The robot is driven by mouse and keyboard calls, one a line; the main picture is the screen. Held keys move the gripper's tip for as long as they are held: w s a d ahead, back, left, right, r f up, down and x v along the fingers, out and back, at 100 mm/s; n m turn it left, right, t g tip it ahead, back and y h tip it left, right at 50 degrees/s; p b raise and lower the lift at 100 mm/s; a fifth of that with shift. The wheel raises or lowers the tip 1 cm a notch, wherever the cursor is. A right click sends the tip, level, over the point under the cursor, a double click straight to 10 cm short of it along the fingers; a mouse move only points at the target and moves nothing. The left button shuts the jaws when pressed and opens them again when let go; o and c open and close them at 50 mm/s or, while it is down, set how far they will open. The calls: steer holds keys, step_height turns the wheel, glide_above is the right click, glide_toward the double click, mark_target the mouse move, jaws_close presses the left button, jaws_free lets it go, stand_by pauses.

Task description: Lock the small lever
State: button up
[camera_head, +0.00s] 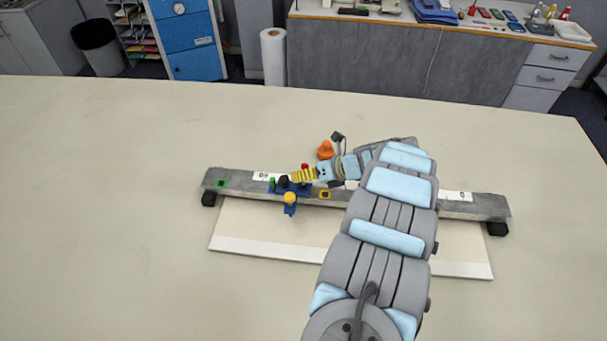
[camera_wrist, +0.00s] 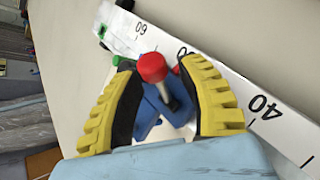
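A lever with a red knob (camera_wrist: 152,67) and a pale metal stem rises from a blue mount (camera_wrist: 158,108) in the wrist view. The red knob also shows in the head view (camera_head: 305,166), just behind my gripper. My gripper (camera_head: 296,176) has yellow ribbed fingers with black inner pads. In the wrist view, my gripper (camera_wrist: 161,66) is open, with one finger on each side of the lever; clear contact does not show. A green part (camera_wrist: 122,60) lies past the left finger. The fingers hide part of the mount.
A long grey rail (camera_head: 240,180) with number labels lies across a white board (camera_head: 260,245). A yellow-topped blue piece (camera_head: 290,200) stands at its front. An orange object (camera_head: 325,149) stands behind the rail. The table (camera_head: 110,200) is clear at left.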

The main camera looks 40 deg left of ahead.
steer(key=shift+d, duration=0.1)
steer(key=v, duration=1.2)
stand_by(0.4)
